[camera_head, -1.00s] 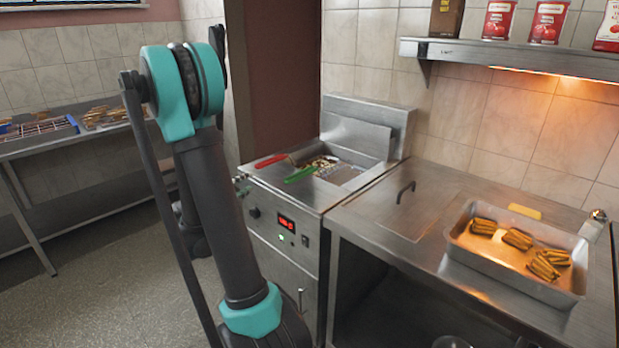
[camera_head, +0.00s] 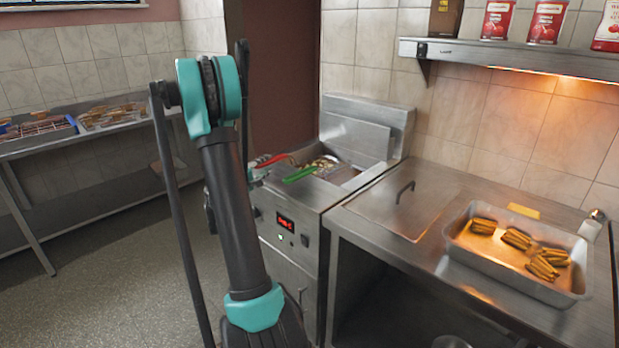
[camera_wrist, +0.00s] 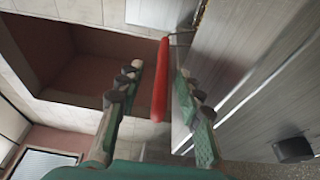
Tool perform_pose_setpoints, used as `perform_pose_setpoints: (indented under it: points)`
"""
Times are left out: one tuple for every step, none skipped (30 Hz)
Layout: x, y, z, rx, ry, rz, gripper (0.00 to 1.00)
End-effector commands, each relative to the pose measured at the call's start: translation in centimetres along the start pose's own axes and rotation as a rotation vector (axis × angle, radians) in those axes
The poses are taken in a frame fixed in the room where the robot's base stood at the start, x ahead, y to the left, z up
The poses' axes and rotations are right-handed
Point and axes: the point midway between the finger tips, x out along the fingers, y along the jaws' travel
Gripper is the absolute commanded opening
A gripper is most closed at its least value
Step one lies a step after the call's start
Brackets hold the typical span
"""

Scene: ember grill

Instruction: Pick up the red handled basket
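The red handle of the red handled basket (camera_head: 272,160) sticks out over the left front edge of the fryer (camera_head: 345,165). In the wrist view the red handle (camera_wrist: 160,80) stands between the two fingers of my gripper (camera_wrist: 161,72). The fingers are open, with visible gaps on both sides of the handle. In the head view my arm hides most of my gripper. The basket itself sits in the fryer well and is partly hidden. A green handle (camera_head: 300,174) lies just right of the red one.
A steel counter (camera_head: 385,215) adjoins the fryer on the right, with a tray (camera_head: 512,270) of fried pieces. Another table (camera_head: 95,140) stands at the far left. The floor (camera_head: 110,250) between is clear.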

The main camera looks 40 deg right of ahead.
Motion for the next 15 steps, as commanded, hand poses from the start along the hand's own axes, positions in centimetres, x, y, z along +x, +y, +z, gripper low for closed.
perform_pose_setpoints:
  points:
    - [0.2, 0.0, 0.0, 0.0, -0.001, 0.0, 0.36]
    - [0.3, 0.0, 0.0, 0.0, -0.001, 0.0, 0.36]
    - [0.6, -0.1, 0.0, 0.0, -0.002, 0.0, 0.36]
    - [0.8, -0.1, 0.1, 0.0, -0.002, 0.0, 0.36]
    - [1.1, -0.1, 0.1, 0.0, -0.003, 0.0, 0.36]
    - [1.6, -0.2, 0.1, 0.0, -0.003, 0.0, 0.36]
    - [2.0, -0.3, 0.1, 0.0, -0.003, 0.0, 0.36]
    - [2.4, -0.3, 0.1, 0.0, -0.003, 0.0, 0.36]
    - [3.1, -0.4, 0.1, 0.0, -0.004, 0.0, 0.36]
    - [3.5, -0.5, 0.1, 0.0, -0.004, 0.0, 0.36]
    - [4.0, -0.5, 0.1, 0.0, -0.003, 0.0, 0.36]
    - [4.5, -0.5, 0.0, 0.0, -0.002, 0.0, 0.36]
    - [4.8, -0.4, 0.0, 0.0, -0.003, 0.0, 0.36]
    - [5.0, -0.4, 0.0, 0.0, -0.003, 0.0, 0.36]
    - [5.2, -0.4, 0.0, 0.0, -0.002, 0.0, 0.36]
